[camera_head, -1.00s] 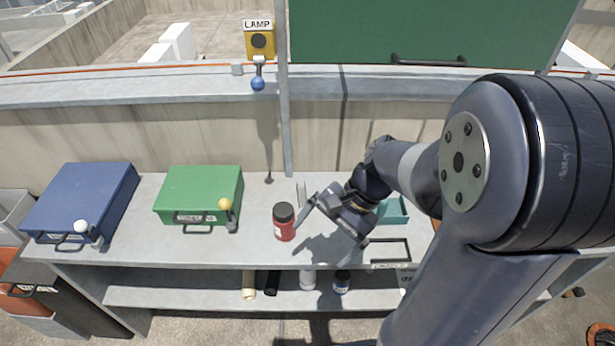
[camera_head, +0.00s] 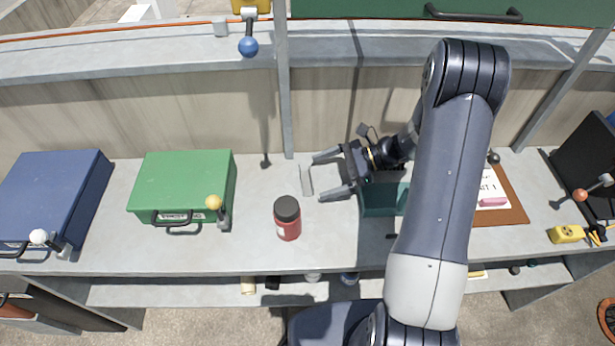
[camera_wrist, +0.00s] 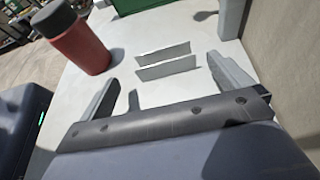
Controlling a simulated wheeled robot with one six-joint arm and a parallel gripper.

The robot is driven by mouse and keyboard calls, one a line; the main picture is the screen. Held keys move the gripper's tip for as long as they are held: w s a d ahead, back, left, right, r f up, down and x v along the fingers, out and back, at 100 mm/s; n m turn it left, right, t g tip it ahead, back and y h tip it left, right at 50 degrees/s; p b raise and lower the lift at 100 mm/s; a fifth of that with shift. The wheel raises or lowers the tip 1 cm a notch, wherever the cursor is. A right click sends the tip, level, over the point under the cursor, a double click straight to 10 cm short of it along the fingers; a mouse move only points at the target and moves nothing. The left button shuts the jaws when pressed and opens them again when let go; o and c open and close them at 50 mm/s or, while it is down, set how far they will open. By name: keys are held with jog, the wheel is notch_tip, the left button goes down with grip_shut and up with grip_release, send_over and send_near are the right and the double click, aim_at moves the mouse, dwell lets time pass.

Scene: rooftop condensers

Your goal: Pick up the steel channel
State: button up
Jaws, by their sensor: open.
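The steel channel (camera_head: 306,180) is a short grey piece lying on the bench top, left of my gripper in the head view. In the wrist view the steel channel (camera_wrist: 164,72) shows as two parallel grey strips, ahead of and between my fingers. My gripper (camera_head: 320,176) is open and low over the bench, its two fingers pointing left at the channel. The gripper also shows in the wrist view (camera_wrist: 165,80), with nothing between its fingers. The channel is just beyond the fingertips; I cannot tell whether they touch the bench.
A red jar with a black lid (camera_head: 288,222) stands left of the channel, near the front. A green case (camera_head: 183,182) and a blue case (camera_head: 50,195) sit further left. A teal bin (camera_head: 380,200) is beneath my wrist. A post (camera_head: 284,90) rises behind the channel.

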aim_at(304, 177)
jog(key=shift+a+f, duration=0.25)
jog(key=shift+a, duration=0.2)
jog(key=x, duration=0.2)
jog(key=r+p+x, duration=0.1)
jog(key=x, duration=0.2)
jog(key=shift+w+a+p, duration=0.25)
jog(key=shift+a+p, duration=0.05)
jog(key=shift+a, duration=0.1)
jog(key=shift+a+f, duration=0.35)
jog(key=shift+a, duration=0.15)
jog(key=shift+c, duration=0.5)
jog(key=c, duration=1)
